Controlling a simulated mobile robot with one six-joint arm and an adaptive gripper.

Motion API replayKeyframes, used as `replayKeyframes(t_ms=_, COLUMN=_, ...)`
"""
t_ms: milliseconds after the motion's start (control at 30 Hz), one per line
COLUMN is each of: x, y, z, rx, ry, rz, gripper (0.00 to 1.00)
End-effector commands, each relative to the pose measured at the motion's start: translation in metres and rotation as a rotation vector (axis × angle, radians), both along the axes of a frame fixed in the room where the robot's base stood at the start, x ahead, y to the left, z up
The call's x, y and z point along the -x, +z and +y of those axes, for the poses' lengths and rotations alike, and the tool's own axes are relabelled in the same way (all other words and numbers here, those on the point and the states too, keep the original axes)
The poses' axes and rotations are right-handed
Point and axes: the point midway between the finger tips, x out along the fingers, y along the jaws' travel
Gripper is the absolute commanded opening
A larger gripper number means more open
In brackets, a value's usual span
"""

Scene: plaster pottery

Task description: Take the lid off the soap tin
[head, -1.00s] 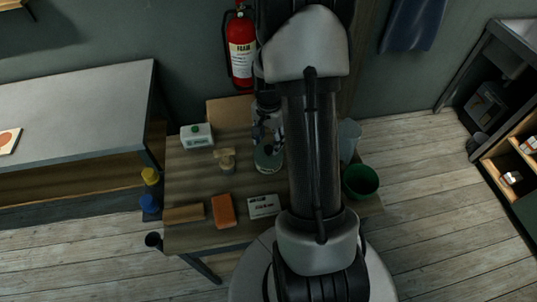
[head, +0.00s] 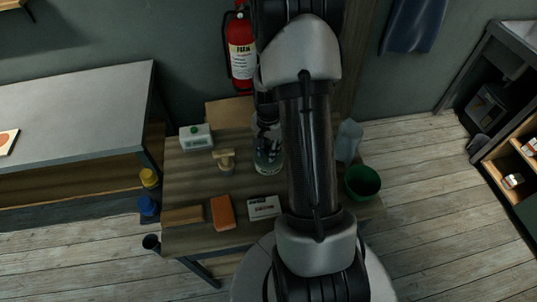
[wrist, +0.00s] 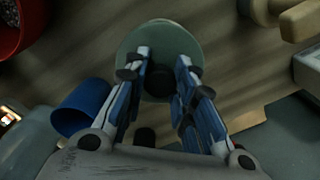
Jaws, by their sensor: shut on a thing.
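The soap tin (head: 268,166) appears as a round grey-green body on the small wooden table, just left of my arm in the head view. In the wrist view I look down on its round grey-green lid (wrist: 136,38), with a dark knob (wrist: 159,82) at the middle. My gripper (wrist: 160,68) is over the lid, with one finger on each side of the knob and shut on it. In the head view my gripper (head: 266,128) comes down from above the tin. I cannot tell whether there is a gap between lid and tin.
A wooden-handled brush (head: 224,160), white box (head: 196,137), orange block (head: 222,212) and white carton (head: 264,207) stand near the tin. A green bowl (head: 362,181) is right. The wrist view shows a blue cup (wrist: 80,108) and red bowl (wrist: 20,25) close by.

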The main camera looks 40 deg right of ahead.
Motion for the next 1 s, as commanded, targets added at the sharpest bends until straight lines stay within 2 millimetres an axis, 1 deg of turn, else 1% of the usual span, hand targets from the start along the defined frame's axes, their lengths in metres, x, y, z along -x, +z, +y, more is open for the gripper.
replayKeyframes(t_ms=33, x=0.000, y=0.000, z=0.000, rx=0.000, ry=0.000, rz=0.000, gripper=0.14)
replayKeyframes(t_ms=233, x=0.000, y=0.000, z=0.000, rx=0.000, ry=0.000, rz=0.000, gripper=0.01)
replayKeyframes(t_ms=500, x=0.000, y=0.001, z=0.000, rx=0.000, ry=0.000, rz=0.000, gripper=0.00)
replayKeyframes(t_ms=667, x=-0.001, y=0.011, z=-0.001, rx=0.001, ry=0.000, rz=-0.002, gripper=0.00)
replayKeyframes(t_ms=767, x=-0.001, y=0.025, z=-0.001, rx=0.001, ry=0.000, rz=-0.002, gripper=0.00)
replayKeyframes(t_ms=867, x=-0.001, y=0.046, z=-0.001, rx=0.003, ry=0.000, rz=-0.004, gripper=0.00)
replayKeyframes(t_ms=1000, x=-0.001, y=0.086, z=-0.001, rx=0.004, ry=0.000, rz=-0.005, gripper=0.00)
